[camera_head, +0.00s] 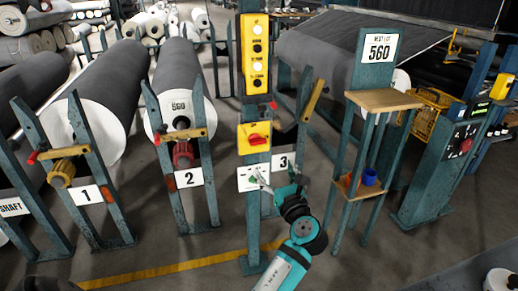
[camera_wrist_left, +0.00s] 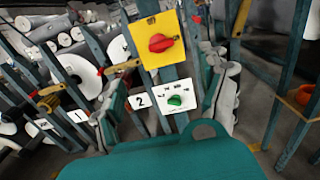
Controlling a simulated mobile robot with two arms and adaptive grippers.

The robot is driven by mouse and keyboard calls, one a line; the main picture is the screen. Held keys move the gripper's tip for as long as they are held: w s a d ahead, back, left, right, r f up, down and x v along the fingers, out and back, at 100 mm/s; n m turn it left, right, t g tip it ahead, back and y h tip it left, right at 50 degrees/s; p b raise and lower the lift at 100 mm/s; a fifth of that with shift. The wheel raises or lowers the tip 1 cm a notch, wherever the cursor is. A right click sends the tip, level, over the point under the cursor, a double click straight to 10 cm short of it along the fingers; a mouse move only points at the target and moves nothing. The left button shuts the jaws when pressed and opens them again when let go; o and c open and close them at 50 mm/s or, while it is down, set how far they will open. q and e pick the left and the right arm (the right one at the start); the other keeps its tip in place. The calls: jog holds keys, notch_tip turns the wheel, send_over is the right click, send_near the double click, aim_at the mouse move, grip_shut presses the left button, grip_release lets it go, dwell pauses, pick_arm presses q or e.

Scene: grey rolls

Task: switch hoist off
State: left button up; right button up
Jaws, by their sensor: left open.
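A post (camera_head: 253,225) carries a white plate (camera_head: 243,186) with a green knob, partly hidden behind my left gripper (camera_head: 262,178). The gripper is open, its fingertips at or just in front of the plate; I cannot tell whether they touch it. In the left wrist view the green knob (camera_wrist_left: 176,100) shows on its plate, with small lettering I cannot read. Above it is a yellow plate (camera_head: 247,129) with a red rotary switch (camera_head: 257,139); the switch also shows in the left wrist view (camera_wrist_left: 160,43). I cannot read which control is the hoist's.
A yellow button box (camera_head: 256,55) is higher on the post. Grey rolls (camera_head: 181,85) rest in numbered stands to the left. A control box (camera_head: 462,139) stands further right.

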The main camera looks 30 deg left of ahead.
aim_at(259, 143)
pick_arm(q)
jog(key=b+x, duration=0.2)
jog(key=x, duration=1.3)
jog(key=shift+d+f, duration=0.1)
jog(key=shift+w+a, duration=0.4)
jog(key=shift+a, duration=0.05)
pick_arm(e)
notch_tip(259, 143, up, 9)
jog(key=w, duration=0.1)
jog(key=shift+w, duration=0.15)
pick_arm(q)
jog(key=c, duration=1.2)
pick_arm(e)
jog(key=shift+t, duration=0.3)
